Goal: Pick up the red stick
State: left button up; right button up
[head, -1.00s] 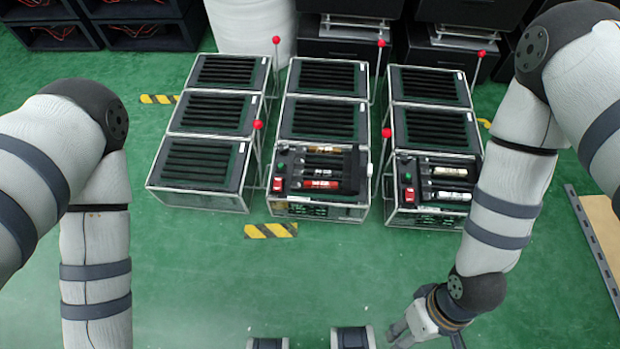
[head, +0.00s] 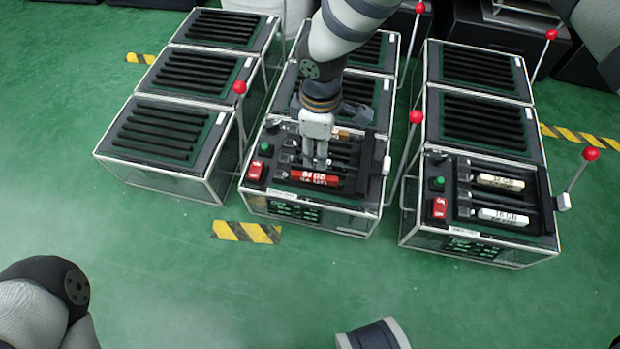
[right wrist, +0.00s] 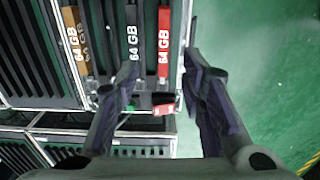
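The red stick (head: 315,178), marked 64 GB, lies in the front slot of the middle front lever box (head: 310,220). My right gripper (head: 316,166) is over this box, pointing down, with its fingertips at or just above the red stick. In the right wrist view the red stick (right wrist: 164,42) shows between the two spread fingers (right wrist: 160,68), with nothing held. A black stick (right wrist: 133,35) and a brown stick (right wrist: 76,40) lie beside it. Whether a finger touches the red stick cannot be told. My left gripper is out of view.
The right front box (head: 480,240) holds two white sticks (head: 502,216). Levers with red balls stand beside the boxes, one (head: 416,117) close right of my right gripper. A red switch (head: 255,170) and green button (head: 267,148) sit left of the sticks. Green floor in front is clear.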

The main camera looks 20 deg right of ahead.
aim_at(315, 175)
jog(key=f+b, duration=0.1)
jog(key=f, duration=0.2)
jog(key=f+b, duration=0.2)
jog(key=f, duration=0.1)
jog(key=f+b, duration=0.1)
jog(key=f, duration=0.3)
jog(key=shift+s+a, duration=0.1)
jog(key=shift+a, duration=0.2)
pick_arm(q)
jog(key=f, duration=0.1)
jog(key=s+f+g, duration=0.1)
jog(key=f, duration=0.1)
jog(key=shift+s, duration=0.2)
pick_arm(e)
jog(key=shift+r, duration=0.1)
jog(key=shift+f, duration=0.3)
grip_shut()
